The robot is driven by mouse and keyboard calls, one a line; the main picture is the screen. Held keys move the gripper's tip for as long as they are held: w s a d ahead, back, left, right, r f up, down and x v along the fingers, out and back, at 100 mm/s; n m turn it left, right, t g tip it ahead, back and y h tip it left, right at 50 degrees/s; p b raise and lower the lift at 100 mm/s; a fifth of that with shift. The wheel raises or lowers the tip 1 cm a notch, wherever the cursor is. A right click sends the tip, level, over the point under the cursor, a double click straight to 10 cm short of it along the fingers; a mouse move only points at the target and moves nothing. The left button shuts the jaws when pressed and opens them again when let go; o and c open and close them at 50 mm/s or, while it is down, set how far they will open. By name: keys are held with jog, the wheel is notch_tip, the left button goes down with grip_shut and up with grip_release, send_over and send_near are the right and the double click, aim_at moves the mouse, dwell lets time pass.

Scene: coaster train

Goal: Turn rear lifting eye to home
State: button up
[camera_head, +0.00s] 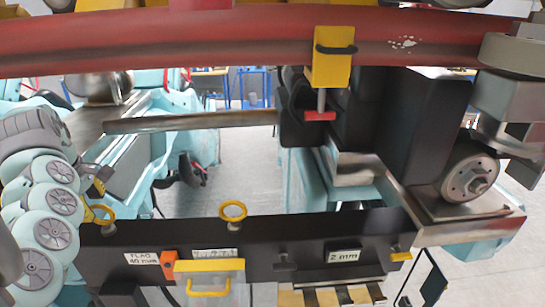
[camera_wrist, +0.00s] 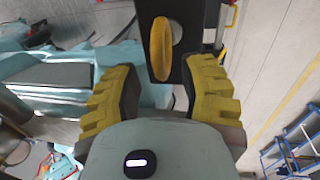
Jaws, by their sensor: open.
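Two yellow lifting eyes show in the head view: one (camera_head: 103,214) at the left end of the black crossbeam (camera_head: 185,233), one (camera_head: 233,211) nearer its middle. Labels do not show which is the rear one. The left ring is partly behind my arm; the other stands clear with its opening visible. My gripper (camera_wrist: 161,70) is open, its yellow ridged fingers apart in the wrist view. A yellow eye (camera_wrist: 161,50) appears there between and just beyond the fingertips, narrow and nearly edge-on, against a black plate. No finger visibly touches it.
A red rail (camera_head: 220,35) with a yellow clamp (camera_head: 333,55) crosses above. A clear box with a yellow handle (camera_head: 209,285), an orange block (camera_head: 169,264) and a "2 mm" label (camera_head: 343,256) are on the beam's front. A wheel (camera_head: 470,178) is at right.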

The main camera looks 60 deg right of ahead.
grip_shut()
dwell(0.3)
jog(key=shift+w+f+m+b, duration=0.15)
jog(key=shift+m+b, duration=0.15)
jog(key=shift+b, duration=0.3)
